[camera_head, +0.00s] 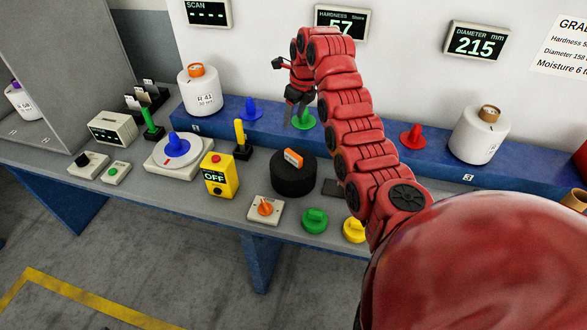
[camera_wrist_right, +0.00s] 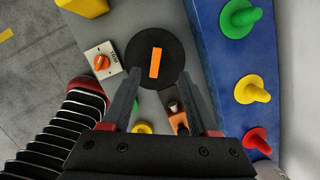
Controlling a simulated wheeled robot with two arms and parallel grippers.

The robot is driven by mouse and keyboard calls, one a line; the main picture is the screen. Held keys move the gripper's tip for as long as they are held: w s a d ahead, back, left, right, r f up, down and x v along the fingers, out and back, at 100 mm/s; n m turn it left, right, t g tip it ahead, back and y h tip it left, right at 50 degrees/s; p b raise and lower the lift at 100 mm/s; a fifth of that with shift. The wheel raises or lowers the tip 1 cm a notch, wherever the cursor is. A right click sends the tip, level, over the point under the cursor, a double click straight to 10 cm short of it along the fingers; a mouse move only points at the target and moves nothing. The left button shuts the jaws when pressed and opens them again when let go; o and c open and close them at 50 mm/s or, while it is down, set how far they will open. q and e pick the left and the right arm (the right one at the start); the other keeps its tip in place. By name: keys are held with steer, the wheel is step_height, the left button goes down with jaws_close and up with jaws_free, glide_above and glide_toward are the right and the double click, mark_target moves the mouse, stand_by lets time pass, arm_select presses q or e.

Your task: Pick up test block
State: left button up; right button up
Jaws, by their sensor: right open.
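No thing is labelled as the test block. An orange bar (camera_head: 293,157) with a pale face sits on top of a black round base (camera_head: 294,178) on the grey bench. The bar (camera_wrist_right: 155,62) and the base (camera_wrist_right: 172,48) also show in the right wrist view, just ahead of my fingertips. A second orange piece (camera_wrist_right: 180,123) with a dark knob lies between my fingers, nearer the palm. My right gripper (camera_head: 301,112) hangs above the bench near the back shelf. Its fingers (camera_wrist_right: 162,75) are open, with nothing held. My left gripper is not in view.
A yellow OFF box (camera_head: 220,177), an orange-knob switch (camera_head: 265,210), and green (camera_head: 314,221) and yellow (camera_head: 354,230) knobs surround the black base. Behind stands a blue shelf (camera_head: 262,128) with coloured cones and white bobbins (camera_head: 478,135). My right arm hides part of the bench.

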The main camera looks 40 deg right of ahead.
steer(key=s, duration=0.2)
steer(key=g, duration=0.1)
glide_toward(294, 154)
steer(key=f+b, duration=0.3)
steer(key=shift+w+a+f+m, duration=0.1)
steer(key=shift+w+f+m, duration=0.15)
steer(key=shift+m, duration=0.15)
steer(key=shift+w+f+p, duration=0.2)
steer(key=shift+f+p, duration=0.4)
steer(key=shift+f, duration=0.3)
steer(key=shift+f+p, duration=0.1)
steer(key=shift+p, duration=0.2)
steer(key=f, duration=0.1)
steer(key=f+p, duration=0.2)
steer(key=shift+w+a+f, duration=0.1)
steer(key=shift+w+f, duration=0.2)
steer(key=shift+f, duration=0.1)
steer(key=shift+w+f, duration=0.1)
steer(key=shift+f, duration=0.5)
steer(key=shift+c, duration=0.2)
